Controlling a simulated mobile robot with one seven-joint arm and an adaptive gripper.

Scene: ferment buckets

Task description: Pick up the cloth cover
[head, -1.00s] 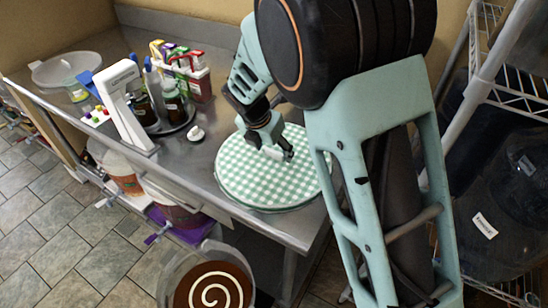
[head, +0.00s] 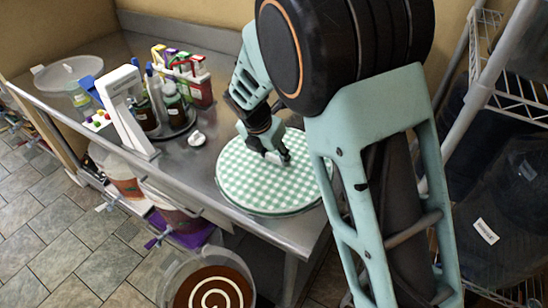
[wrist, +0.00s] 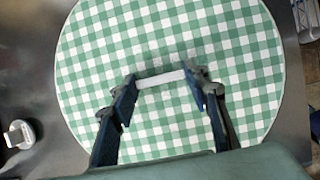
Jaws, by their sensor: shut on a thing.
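The cloth cover (head: 250,185) is a round, green-and-white checkered piece lying flat on the front right of the metal table. It fills most of the wrist view (wrist: 100,60). A white bar (wrist: 160,79) stands out at the middle of the cover. My gripper (head: 276,160) is over the middle of the cover. In the wrist view, its two fingers (wrist: 163,85) are at the two ends of the white bar, shut on it. What lies under the cover is hidden.
A white knob-like object (head: 197,139) sits left of the cover. A white stand (head: 125,108) and a round tray of bottles (head: 176,128) are farther left. A bucket with a brown, spiral-marked top (head: 213,290) stands below the table edge. A wire shelf (head: 515,105) stands at the right.

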